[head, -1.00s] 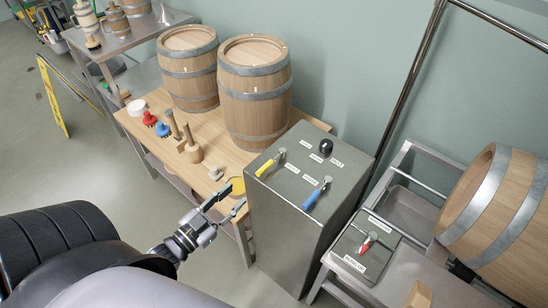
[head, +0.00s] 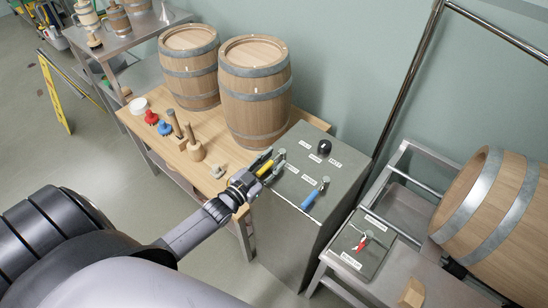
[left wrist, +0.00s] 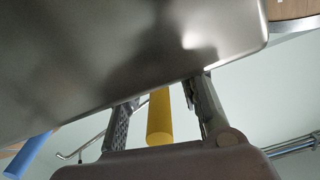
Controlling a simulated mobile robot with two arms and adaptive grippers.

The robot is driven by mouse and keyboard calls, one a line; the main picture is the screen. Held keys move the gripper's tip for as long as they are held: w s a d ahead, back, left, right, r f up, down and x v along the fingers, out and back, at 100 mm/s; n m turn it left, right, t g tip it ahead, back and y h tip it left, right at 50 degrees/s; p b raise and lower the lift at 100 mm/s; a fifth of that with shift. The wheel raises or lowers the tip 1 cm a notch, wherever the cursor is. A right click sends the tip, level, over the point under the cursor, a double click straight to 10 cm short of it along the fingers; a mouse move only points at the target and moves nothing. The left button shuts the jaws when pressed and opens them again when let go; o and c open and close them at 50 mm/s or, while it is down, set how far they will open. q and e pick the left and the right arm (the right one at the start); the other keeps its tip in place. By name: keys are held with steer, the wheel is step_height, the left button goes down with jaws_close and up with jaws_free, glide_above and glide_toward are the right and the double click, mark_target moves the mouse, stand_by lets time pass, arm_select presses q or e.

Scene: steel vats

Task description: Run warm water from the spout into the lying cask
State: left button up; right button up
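The lying cask (head: 492,212) rests on its side on a steel stand at the right, cut off by the picture edge. A steel control cabinet (head: 290,228) stands in the middle, with a yellow-handled lever (head: 264,168), a blue-handled lever (head: 311,198) and a black knob (head: 324,147) on top. My left gripper (head: 265,170) is at the yellow lever. In the left wrist view the yellow handle (left wrist: 159,118) lies between its two open fingers, with gaps on both sides. The blue handle (left wrist: 27,155) shows at the left there. I cannot make out a spout. My right gripper is not in view.
A red lever (head: 360,243) sits on a small panel beside the cask. Two upright casks (head: 255,95) stand on the wooden bench (head: 220,187) behind my left gripper, with mallets and brushes. A wooden block (head: 412,292) lies on the stand. A steel pipe (head: 402,100) rises behind.

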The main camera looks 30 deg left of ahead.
arm_select(q)
steer(key=shift+w+d, duration=0.1)
steer(key=shift+w, duration=0.45)
steer(key=shift+c, duration=0.6)
jaws_close()
